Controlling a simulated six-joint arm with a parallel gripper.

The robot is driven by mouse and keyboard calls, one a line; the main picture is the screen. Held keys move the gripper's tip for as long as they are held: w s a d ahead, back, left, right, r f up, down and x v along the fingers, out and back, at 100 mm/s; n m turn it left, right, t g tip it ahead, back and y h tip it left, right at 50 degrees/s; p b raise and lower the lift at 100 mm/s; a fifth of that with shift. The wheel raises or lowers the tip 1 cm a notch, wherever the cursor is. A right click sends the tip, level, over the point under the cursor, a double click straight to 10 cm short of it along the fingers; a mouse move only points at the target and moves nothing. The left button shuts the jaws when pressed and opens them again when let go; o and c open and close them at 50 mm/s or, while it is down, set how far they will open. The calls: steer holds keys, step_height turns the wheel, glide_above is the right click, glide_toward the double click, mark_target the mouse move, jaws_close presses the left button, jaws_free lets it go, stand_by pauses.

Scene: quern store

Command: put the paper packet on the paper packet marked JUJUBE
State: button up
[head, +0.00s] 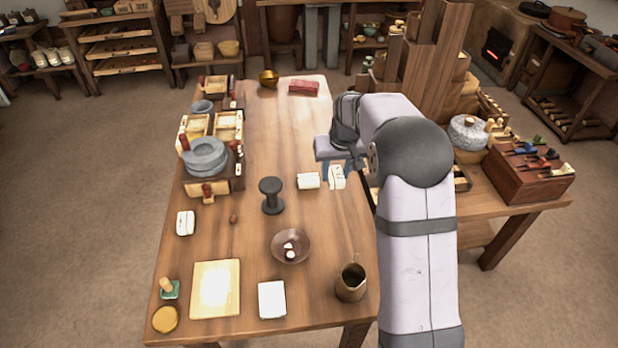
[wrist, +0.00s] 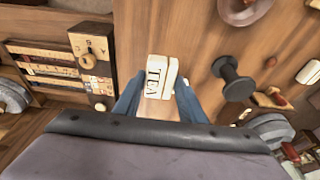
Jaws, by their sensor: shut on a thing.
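My gripper (head: 337,168) points down over the right side of the table, its blue fingers shut on a white paper packet (head: 337,180). In the wrist view the packet between the fingers (wrist: 153,78) reads TEA. A second white packet (head: 308,181) lies on the table just left of it; its marking is not legible in the head view. In the wrist view a pale shape (wrist: 173,72) shows right beside the TEA packet, partly overlapped. A third white packet (head: 185,223) lies at the table's left edge. I cannot read JUJUBE on any packet.
A dark spool (head: 272,195) stands left of the second packet. A brown bowl (head: 291,246), a jug (head: 351,282), a white block (head: 272,299) and a pale board (head: 215,288) are nearer. A quern (head: 205,157) stands at left. The table's far middle is clear.

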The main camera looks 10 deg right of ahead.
glide_above(308, 176)
steer(key=s+d, duration=0.2)
steer(key=s, duration=0.1)
steer(key=shift+w+a+r+p, duration=0.2)
steer(key=shift+w+a+p, duration=0.05)
steer(key=shift+w+a, duration=0.25)
steer(key=shift+w+a+r+p, duration=0.25)
steer(key=shift+w+a, duration=0.1)
steer(key=shift+a, duration=0.1)
steer(key=shift+f+p, duration=0.8)
steer(key=shift+f, duration=4.2)
steer(key=shift+f, duration=0.2)
steer(key=o, duration=1)
steer(key=shift+r, duration=0.1)
